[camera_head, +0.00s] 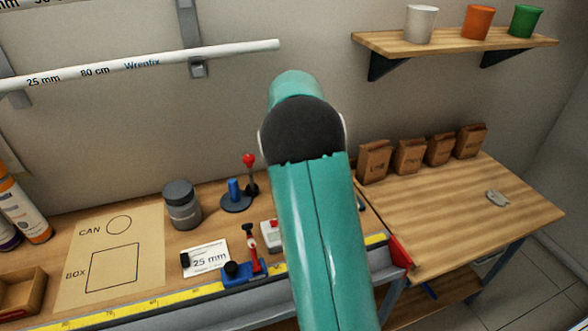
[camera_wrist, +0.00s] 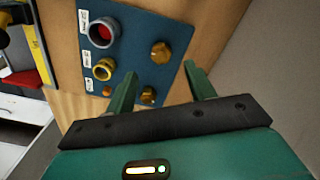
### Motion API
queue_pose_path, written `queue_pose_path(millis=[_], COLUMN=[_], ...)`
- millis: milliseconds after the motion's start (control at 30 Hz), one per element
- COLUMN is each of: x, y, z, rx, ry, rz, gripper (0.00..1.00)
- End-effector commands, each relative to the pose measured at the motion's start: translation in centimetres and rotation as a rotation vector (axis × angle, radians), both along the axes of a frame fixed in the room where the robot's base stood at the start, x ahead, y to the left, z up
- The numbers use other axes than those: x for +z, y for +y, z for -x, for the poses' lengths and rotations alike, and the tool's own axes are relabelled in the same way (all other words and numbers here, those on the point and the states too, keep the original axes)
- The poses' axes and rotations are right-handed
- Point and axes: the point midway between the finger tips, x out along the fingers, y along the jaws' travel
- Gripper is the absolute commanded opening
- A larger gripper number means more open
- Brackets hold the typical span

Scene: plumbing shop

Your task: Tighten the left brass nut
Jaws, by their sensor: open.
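In the wrist view a blue panel (camera_wrist: 132,50) is fixed to a wooden board. Two brass nuts are on it, one upper (camera_wrist: 160,52) and one lower (camera_wrist: 148,95). The picture is tilted, so I cannot tell which is the left one. My gripper (camera_wrist: 159,69) is open, its green fingers spread toward the panel, with nothing held between them. The lower nut appears between the fingers, close to the left finger; contact cannot be made out. In the head view my arm hides the gripper, and neither panel nor nuts can be made out.
The panel also bears a grey ring with a red centre (camera_wrist: 103,32) and a yellow ring (camera_wrist: 103,69). In the head view, the workbench (camera_head: 150,280) holds a grey jar (camera_head: 182,206) and small tools. Paper bags (camera_head: 409,156) stand on the right table (camera_head: 460,215), mostly clear.

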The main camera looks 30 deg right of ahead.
Motion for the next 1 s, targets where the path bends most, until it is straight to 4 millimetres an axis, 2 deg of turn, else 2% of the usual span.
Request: queue_pose_path(millis=[100, 300, 1000], x=[2.6, 5.1, 5.5], y=[-0.1, -0.1, 0.0], z=[-0.1, 0.0, 0.0], rx=[0.001, 0.000, 0.000], ry=[-0.003, -0.001, 0.001], rz=[0.002, 0.002, 0.000], gripper=[0.54, 0.54, 0.54])
